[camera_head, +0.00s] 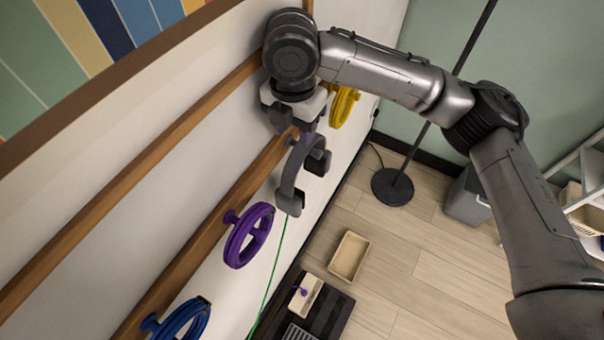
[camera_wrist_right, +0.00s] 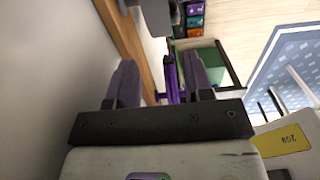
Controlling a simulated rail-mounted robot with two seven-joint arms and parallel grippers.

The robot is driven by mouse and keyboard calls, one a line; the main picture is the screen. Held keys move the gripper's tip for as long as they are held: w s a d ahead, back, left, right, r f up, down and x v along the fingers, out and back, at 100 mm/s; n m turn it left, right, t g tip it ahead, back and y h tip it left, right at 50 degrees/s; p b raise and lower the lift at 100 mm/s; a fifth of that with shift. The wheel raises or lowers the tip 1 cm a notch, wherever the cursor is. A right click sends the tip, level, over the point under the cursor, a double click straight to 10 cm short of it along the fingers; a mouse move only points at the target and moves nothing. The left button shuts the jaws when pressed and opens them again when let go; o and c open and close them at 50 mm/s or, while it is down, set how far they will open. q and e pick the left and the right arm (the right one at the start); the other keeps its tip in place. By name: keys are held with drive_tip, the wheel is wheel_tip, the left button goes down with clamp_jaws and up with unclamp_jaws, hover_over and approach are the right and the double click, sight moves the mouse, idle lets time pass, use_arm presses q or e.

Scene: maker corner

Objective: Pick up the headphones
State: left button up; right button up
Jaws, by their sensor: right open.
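The headphones (camera_head: 290,181) are grey with dark ear pads. In the head view they hang at the wall's wooden rail, with their curved band on the left and the ear cups to the right and below. My right gripper (camera_head: 293,122) is just above the band's upper end, with its jaws open. In the right wrist view the two fingers of my right gripper (camera_wrist_right: 158,66) stand apart, and a dark piece, probably part of the headphones (camera_wrist_right: 153,14), shows beyond them. I cannot tell whether the fingers touch the headphones. My left gripper is not in view.
A purple spool (camera_head: 248,235) and a blue spool (camera_head: 182,321) hang lower on the rail; a yellow spool (camera_head: 343,105) hangs behind my right gripper. A green strand (camera_head: 270,275) runs down the wall. A beige tray (camera_head: 349,256) and a lamp base (camera_head: 392,187) are on the floor.

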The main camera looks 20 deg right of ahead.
sight(295, 162)
drive_tip(key=shift+s+a+f, duration=0.1)
drive_tip(key=shift+f, duration=2.45)
drive_tip(key=shift+s+a+f, duration=0.1)
drive_tip(key=shift+f, duration=2.45)
clamp_jaws()
